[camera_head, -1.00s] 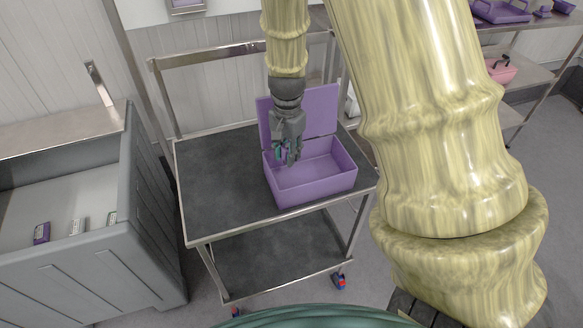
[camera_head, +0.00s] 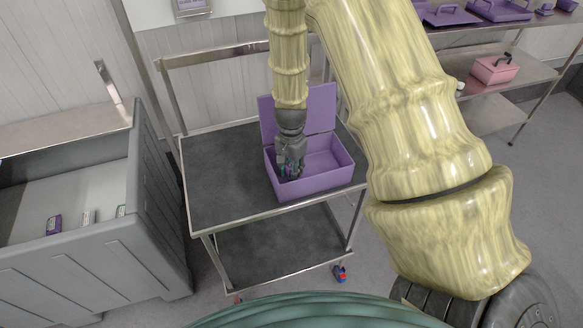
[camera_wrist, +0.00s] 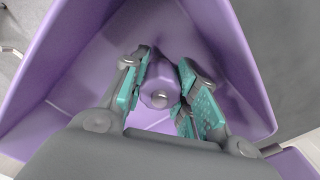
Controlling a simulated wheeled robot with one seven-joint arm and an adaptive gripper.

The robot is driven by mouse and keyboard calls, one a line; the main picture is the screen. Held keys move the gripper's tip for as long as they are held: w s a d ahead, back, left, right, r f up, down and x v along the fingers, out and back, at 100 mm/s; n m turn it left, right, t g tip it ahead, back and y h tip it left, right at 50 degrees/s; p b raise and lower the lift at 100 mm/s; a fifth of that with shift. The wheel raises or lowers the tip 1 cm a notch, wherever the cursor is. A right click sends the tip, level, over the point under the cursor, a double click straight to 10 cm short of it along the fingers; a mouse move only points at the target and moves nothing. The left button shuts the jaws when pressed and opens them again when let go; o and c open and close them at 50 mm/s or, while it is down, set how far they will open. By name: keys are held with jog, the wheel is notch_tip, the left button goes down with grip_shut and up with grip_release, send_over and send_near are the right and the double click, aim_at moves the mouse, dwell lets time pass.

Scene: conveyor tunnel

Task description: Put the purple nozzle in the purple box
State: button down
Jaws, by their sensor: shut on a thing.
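The open purple box (camera_head: 322,180) stands on the dark top of a metal cart, its lid raised at the back. My gripper (camera_head: 288,169) reaches down inside the left part of the box. In the wrist view my gripper (camera_wrist: 165,97) has its teal finger pads on both sides of the purple nozzle (camera_wrist: 160,90), shut on it. The nozzle is a purple round piece with a grey tip, held within the box walls (camera_wrist: 240,70). In the head view the nozzle is hidden by the fingers, and I cannot tell whether it touches the box floor.
The cart top (camera_head: 220,185) is bare left of the box. A grey bin (camera_head: 90,235) with several small items stands at the left. A shelf (camera_head: 500,80) at the right holds a pink box (camera_head: 494,69) and purple trays (camera_head: 445,14).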

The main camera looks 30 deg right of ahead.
jog(key=shift+w+f, duration=0.15)
jog(key=shift+s, duration=0.35)
jog(key=shift+w, duration=0.1)
jog(key=c, duration=1.1)
grip_release()
jog(key=shift+w, duration=0.1)
jog(key=shift+r, duration=0.2)
jog(key=shift+r, duration=0.2)
jog(key=shift+r+b, duration=2.05)
jog(key=shift+r, duration=3.7)
